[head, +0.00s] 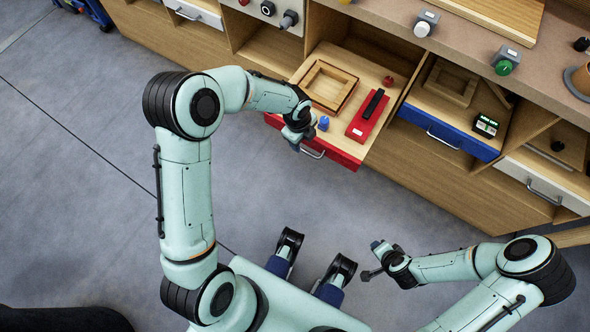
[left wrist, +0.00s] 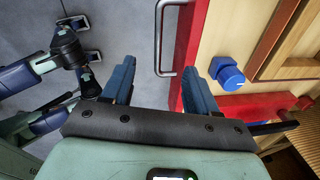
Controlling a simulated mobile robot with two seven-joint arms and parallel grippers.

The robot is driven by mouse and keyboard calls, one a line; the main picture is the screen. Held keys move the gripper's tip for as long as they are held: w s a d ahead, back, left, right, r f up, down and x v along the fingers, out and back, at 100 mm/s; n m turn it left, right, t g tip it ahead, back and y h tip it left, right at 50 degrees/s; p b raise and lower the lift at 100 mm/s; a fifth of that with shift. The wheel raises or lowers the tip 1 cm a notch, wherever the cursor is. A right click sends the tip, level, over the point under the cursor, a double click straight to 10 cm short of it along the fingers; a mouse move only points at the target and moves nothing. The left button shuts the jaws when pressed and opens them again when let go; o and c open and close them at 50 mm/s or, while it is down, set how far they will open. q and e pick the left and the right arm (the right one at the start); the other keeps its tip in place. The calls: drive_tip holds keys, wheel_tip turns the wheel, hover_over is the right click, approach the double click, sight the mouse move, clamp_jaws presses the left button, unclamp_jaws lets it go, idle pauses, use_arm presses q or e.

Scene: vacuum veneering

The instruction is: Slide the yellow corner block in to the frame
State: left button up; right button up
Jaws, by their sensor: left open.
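A square wooden frame (head: 327,87) lies in the pulled-out red drawer (head: 338,155). I cannot make out a yellow corner block in either view. A small blue block with a round knob (head: 323,122) sits in the drawer near the frame's front side; it also shows in the left wrist view (left wrist: 229,75). My left gripper (head: 297,133) is open and empty at the drawer's front left, above the front edge. In the left wrist view its blue fingers (left wrist: 160,72) stand apart, with the drawer handle between them. My right gripper (head: 375,259) is away from the drawer, over the floor; its opening is unclear.
A red box with a black bar (head: 367,117) and a small red knob (head: 388,81) are right of the frame. The silver drawer handle (head: 313,154) sticks out. An open blue drawer (head: 447,138) to the right holds another wooden frame (head: 451,84). Floor in front is clear.

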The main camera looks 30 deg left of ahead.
use_arm(q)
drive_tip(key=s+d+f+n+g+h+p, duration=0.1)
drive_tip(key=s+d+f+n+p, duration=0.2)
drive_tip(key=s+n, duration=0.4)
drive_tip(key=s+d+f+n+h+p, duration=0.2)
drive_tip(key=s+d+f+n+p, duration=0.1)
drive_tip(key=s+n, duration=0.4)
wheel_tip(320, 180, down, 2)
drive_tip(key=shift+s+f+n+g+p, duration=0.1)
drive_tip(key=shift+s+n+g+p, duration=0.35)
drive_tip(key=shift+s, duration=0.5)
use_arm(e)
wheel_tip(320, 180, up, 8)
drive_tip(key=w, duration=0.1)
drive_tip(key=shift+w, duration=0.25)
drive_tip(key=shift+f, duration=0.1)
